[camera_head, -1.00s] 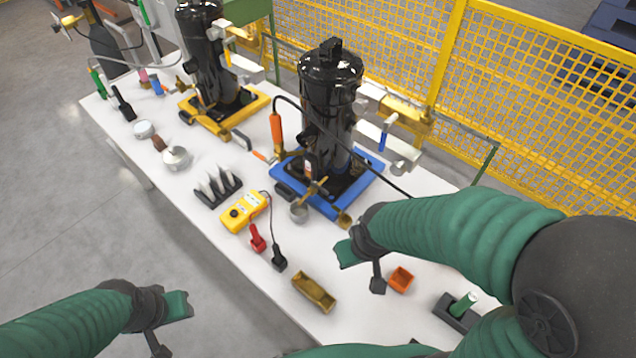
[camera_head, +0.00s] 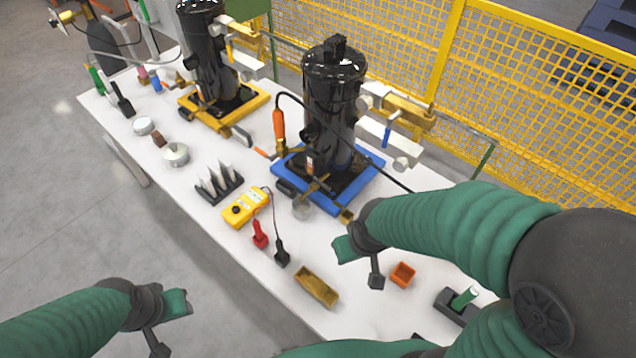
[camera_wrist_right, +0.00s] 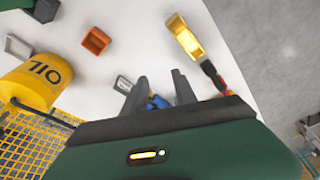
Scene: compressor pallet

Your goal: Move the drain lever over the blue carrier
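The blue carrier (camera_head: 349,191) sits on the white table under a black compressor tank (camera_head: 331,95). A brass lever-like piece (camera_head: 317,184), which I take for the drain lever, stands at its near front side. A round grey cup (camera_head: 302,209) is just below it. My right gripper (camera_head: 360,264) is open and empty, right of and nearer than the lever, above the table. In the right wrist view its two dark fingers (camera_wrist_right: 160,82) are apart, with a small blue piece partly visible behind them. My left gripper (camera_head: 168,325) is open and empty at lower left, beyond the table edge.
An ochre bin (camera_head: 317,287), orange bin (camera_head: 403,274), red tool (camera_head: 260,234) and yellow pendant (camera_head: 246,207) lie near the front. A dark cable loops by the tank. A yellow oil container (camera_wrist_right: 40,82) shows in the right wrist view. Yellow mesh fencing (camera_head: 520,110) stands behind.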

